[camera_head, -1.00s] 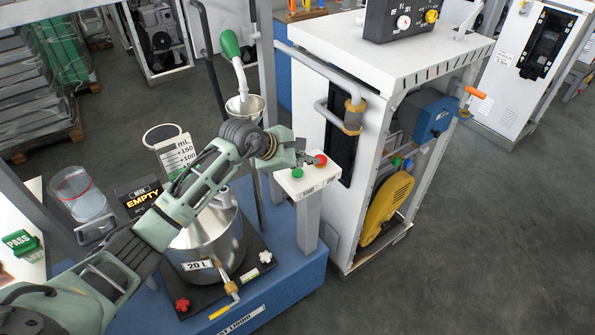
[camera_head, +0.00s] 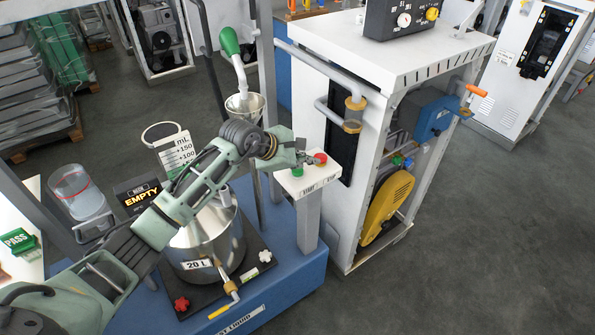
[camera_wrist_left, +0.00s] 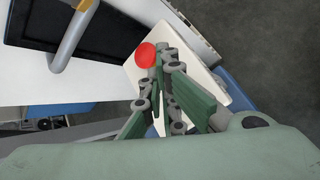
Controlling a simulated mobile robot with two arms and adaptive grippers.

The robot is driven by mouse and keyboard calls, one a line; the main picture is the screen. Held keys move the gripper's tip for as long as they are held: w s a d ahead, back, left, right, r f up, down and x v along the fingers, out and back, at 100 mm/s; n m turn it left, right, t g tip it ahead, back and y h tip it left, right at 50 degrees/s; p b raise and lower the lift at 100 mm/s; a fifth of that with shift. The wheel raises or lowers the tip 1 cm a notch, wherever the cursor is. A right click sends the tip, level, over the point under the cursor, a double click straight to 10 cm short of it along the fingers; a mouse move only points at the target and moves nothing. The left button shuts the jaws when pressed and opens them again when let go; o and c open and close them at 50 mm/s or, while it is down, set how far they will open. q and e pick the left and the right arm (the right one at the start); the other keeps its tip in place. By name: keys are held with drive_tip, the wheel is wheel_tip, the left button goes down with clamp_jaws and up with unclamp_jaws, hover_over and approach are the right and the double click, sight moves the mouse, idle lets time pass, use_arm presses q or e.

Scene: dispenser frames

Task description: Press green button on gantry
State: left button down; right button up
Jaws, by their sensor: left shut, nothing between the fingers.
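The control box (camera_head: 307,182) on a white post has a green button (camera_head: 298,172) at its left and a red button (camera_head: 320,158) at its right. My left gripper (camera_head: 308,160) is shut and empty, just over the box top between the two buttons. Its fingers partly cover the green button in the head view; whether they touch it I cannot tell. In the left wrist view the red button (camera_wrist_left: 145,54) shows just beyond the fingertips (camera_wrist_left: 158,80), and the green button is hidden. My right gripper is out of view.
A steel vessel (camera_head: 207,245) stands on the blue base (camera_head: 285,285) below my left arm. A funnel (camera_head: 244,106) and a gantry upright are behind the wrist. A tall white cabinet (camera_head: 345,215) stands close to the right of the box. The floor at right is clear.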

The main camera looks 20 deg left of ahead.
use_arm(q)
drive_tip(key=shift+f+b, duration=0.55)
drive_tip(key=shift+f, duration=0.05)
idle(0.7)
drive_tip(key=shift+r, duration=0.1)
drive_tip(key=shift+r+p, duration=0.45)
drive_tip(key=shift+r, duration=0.4)
wheel_tip(320, 180, up, 5)
drive_tip(key=p, duration=0.2)
drive_tip(key=shift+p, duration=0.3)
idle(0.8)
